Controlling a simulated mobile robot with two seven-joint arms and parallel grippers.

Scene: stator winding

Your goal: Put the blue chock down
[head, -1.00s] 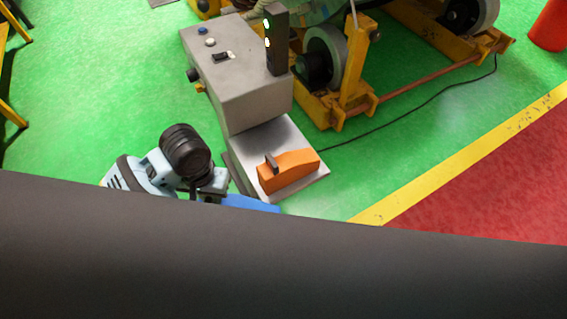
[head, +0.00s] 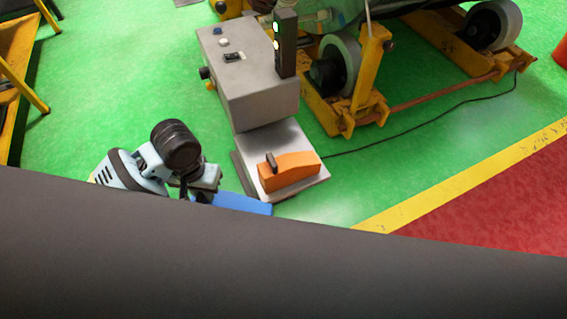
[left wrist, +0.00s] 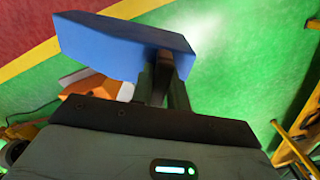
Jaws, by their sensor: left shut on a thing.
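The blue chock (head: 240,203) shows in the head view just above the dark edge of my own body, which hides its lower part. My left gripper (head: 205,193) is at its left end. In the left wrist view the blue chock (left wrist: 120,45) is a long block, and the fingers of my left gripper (left wrist: 165,75) are shut on it near one end. Green floor shows past it; I cannot tell its height above the floor. My right gripper is not in view.
An orange chock (head: 290,172) sits on the grey base plate (head: 312,190) of a grey control box (head: 250,95). A yellow wheeled frame (head: 340,118) stands behind, with a black cable (head: 440,125) on the floor. Green floor (head: 100,90) is clear at left.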

